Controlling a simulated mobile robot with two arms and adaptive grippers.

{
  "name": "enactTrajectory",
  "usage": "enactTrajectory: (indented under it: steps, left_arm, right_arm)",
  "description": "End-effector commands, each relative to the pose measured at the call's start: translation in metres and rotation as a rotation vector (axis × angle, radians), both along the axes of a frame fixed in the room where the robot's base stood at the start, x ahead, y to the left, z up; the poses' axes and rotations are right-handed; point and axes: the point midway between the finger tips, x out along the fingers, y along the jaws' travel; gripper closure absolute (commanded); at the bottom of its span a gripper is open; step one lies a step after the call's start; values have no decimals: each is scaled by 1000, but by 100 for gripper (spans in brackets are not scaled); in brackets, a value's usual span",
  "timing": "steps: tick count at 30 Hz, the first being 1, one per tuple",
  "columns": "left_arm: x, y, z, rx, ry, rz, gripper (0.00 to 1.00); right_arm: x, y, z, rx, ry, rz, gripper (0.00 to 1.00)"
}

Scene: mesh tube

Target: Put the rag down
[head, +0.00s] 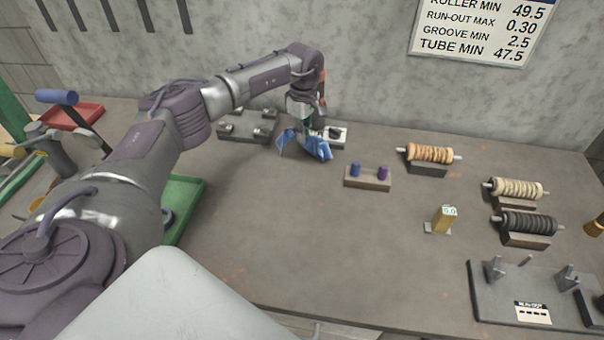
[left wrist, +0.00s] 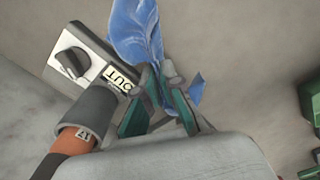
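The blue rag (head: 318,148) hangs in loose folds from my left gripper (head: 306,126), near the back of the workbench (head: 270,215). The left wrist view shows the rag (left wrist: 138,32) pinched between the teal-padded fingers of the left gripper (left wrist: 163,98), with a small corner sticking out on the other side. Whether the rag's lower edge touches the bench I cannot tell. My right gripper is in neither view.
Beside the rag is a plate with a black knob (left wrist: 72,62) and a label partly reading "OUT". A dark fixture (head: 245,127) stands left of it, a block with blue and purple pegs (head: 368,178) to the right. The bench's front middle is clear.

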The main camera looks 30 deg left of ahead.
Motion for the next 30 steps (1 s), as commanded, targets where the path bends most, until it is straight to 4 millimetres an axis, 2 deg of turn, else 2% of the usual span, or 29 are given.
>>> enactTrajectory:
  steps: [4, 12, 18, 24, 30]
  left_arm:
    - [-17, -9, -24, 0, 3, -2, 100]
    - [-60, -36, -33, 0, 2, -3, 100]
    - [-83, -50, -44, -1, 1, -1, 100]
    - [-92, -56, -48, 0, 0, 1, 100]
    - [-93, -57, -48, 0, -1, 2, 100]
  right_arm:
    - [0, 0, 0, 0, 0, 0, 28]
    - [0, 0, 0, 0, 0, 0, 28]
    - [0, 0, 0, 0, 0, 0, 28]
    - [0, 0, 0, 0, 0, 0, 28]
    - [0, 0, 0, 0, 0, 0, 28]
